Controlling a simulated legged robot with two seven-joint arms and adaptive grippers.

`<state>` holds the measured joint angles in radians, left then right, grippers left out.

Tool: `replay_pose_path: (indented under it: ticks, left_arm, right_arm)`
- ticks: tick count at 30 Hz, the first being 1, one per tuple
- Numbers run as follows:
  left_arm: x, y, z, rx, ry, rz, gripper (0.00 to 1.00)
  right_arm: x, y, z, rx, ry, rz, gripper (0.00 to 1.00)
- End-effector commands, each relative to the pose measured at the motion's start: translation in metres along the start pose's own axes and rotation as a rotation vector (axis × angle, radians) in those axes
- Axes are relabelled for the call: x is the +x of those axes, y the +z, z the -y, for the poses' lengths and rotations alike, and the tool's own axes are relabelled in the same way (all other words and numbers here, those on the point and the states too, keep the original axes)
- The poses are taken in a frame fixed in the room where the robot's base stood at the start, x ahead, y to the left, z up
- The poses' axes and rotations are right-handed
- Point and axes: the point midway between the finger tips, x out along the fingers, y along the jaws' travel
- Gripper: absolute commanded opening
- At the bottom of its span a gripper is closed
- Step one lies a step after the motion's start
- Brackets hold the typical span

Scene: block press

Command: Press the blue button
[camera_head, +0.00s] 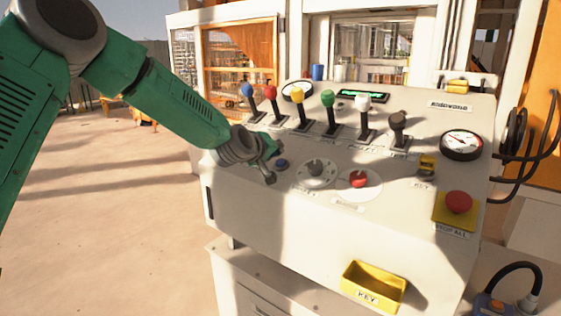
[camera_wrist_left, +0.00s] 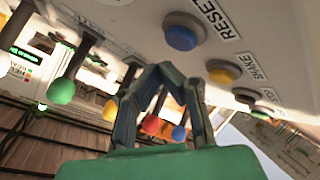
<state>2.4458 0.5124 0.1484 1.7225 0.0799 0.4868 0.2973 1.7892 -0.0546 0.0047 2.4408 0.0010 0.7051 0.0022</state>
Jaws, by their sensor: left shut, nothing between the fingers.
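The blue button (camera_head: 281,164) is a low round button near the left edge of the sloped control panel (camera_head: 240,190). In the left wrist view the blue button (camera_wrist_left: 183,33) sits beside a RESET label, beyond my fingers. My left gripper (camera_head: 270,165) is just left of the button in the head view, close above the panel. The dark fingers (camera_wrist_left: 168,75) are shut and empty, and the button's face is uncovered in the wrist view. I cannot tell whether a fingertip touches the panel. My right gripper is not in view.
A row of coloured levers (camera_head: 331,112) stands behind the button. A grey dial (camera_head: 316,170) and a red knob (camera_head: 358,180) lie to its right. A red stop button (camera_head: 458,202) is farther right. A yellow button (camera_wrist_left: 223,71) shows near the blue one.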

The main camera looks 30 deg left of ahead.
Motion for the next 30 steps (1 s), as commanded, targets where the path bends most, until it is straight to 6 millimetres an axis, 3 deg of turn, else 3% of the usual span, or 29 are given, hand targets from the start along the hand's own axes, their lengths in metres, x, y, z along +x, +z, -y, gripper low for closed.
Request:
replay_pose_path:
  ticks: [15,30]
  left_arm:
    - [-0.036,-0.028,-0.028,0.000,0.001,-0.001,0.00]
    - [-0.037,-0.028,-0.027,0.000,0.001,-0.001,0.00]
  right_arm:
    - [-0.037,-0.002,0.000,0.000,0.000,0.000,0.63]
    - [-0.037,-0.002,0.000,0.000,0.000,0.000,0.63]
